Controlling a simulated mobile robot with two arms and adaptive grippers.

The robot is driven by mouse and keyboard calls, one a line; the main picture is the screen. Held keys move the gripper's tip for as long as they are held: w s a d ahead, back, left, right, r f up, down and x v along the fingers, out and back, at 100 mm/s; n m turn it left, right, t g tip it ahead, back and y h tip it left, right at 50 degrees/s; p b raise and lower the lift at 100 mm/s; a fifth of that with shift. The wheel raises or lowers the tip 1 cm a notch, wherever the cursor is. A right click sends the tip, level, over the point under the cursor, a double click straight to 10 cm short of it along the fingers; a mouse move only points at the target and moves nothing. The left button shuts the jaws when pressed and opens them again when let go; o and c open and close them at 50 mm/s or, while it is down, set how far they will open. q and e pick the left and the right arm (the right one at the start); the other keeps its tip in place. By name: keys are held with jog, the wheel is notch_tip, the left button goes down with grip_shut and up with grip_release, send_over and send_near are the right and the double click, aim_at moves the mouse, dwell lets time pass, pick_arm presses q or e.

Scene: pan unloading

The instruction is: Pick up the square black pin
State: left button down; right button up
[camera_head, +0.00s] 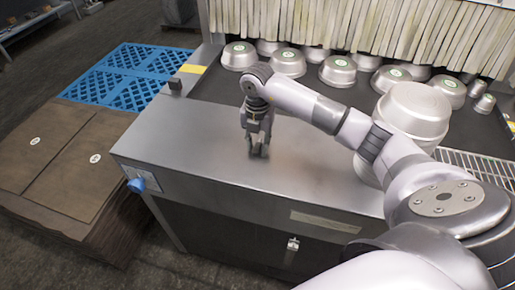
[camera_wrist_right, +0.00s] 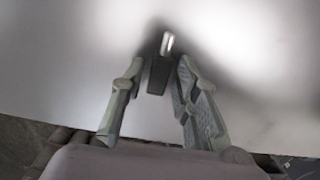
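The square black pin (camera_wrist_right: 158,75) shows in the right wrist view, a dark block with a bright metal end, at the metal surface (camera_wrist_right: 85,60). My right gripper (camera_wrist_right: 159,68) has one finger on each side of it, with narrow gaps showing, so it looks open around the pin. In the head view my right gripper (camera_head: 258,153) points down at the bare top of the metal cabinet (camera_head: 200,140). The pin is too small and dark to tell from the fingertips there. My left gripper is in neither view.
Several metal pans (camera_head: 287,63) stand on the dark belt behind, below a strip curtain (camera_head: 350,25). A stack of large pans (camera_head: 413,112) stands right of the cabinet top. Blue pallets (camera_head: 125,75) lie left.

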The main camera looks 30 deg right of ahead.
grip_shut()
dwell(0.3)
